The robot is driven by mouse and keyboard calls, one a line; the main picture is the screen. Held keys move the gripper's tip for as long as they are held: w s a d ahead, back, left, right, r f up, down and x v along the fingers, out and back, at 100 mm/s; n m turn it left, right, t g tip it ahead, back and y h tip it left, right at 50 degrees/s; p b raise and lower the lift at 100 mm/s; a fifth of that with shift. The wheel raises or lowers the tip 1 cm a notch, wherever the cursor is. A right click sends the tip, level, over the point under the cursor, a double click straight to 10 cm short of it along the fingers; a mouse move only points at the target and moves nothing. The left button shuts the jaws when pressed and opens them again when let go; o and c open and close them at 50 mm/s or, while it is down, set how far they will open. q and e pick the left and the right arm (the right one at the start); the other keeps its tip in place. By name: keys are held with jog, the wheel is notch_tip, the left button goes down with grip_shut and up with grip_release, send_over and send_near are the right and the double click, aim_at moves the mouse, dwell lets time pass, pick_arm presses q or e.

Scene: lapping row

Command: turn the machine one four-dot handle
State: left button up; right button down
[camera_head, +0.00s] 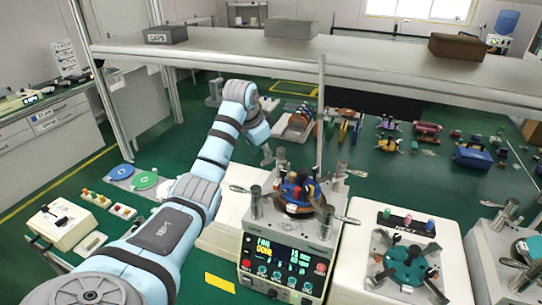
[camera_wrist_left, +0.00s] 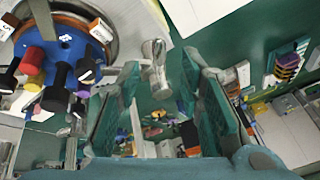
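The machine with a lit display (camera_head: 283,262) stands at front centre. I take it as machine one, but no such label is readable. Metal posts with lever handles stand around its round top, including a left handle (camera_head: 240,189), a right one (camera_head: 352,172) and a front right one (camera_head: 347,220). I cannot make out dots on any of them. My left gripper (camera_head: 267,157) is at the machine's back left side. In the left wrist view its two fingers (camera_wrist_left: 160,105) are apart, with a metal handle (camera_wrist_left: 155,68) beyond them near the gap; contact is not visible. My right gripper is not in view.
A blue disc with coloured knobs (camera_wrist_left: 62,58) lies on the machine top beside the left finger. A second machine (camera_head: 405,262) stands close on the right. A long grey shelf (camera_head: 230,45) crosses behind. A control box (camera_head: 62,224) is at left.

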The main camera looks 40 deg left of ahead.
aim_at(265, 162)
pick_arm(q)
jog(key=x, duration=0.4)
jog(key=shift+s, duration=0.1)
grip_shut()
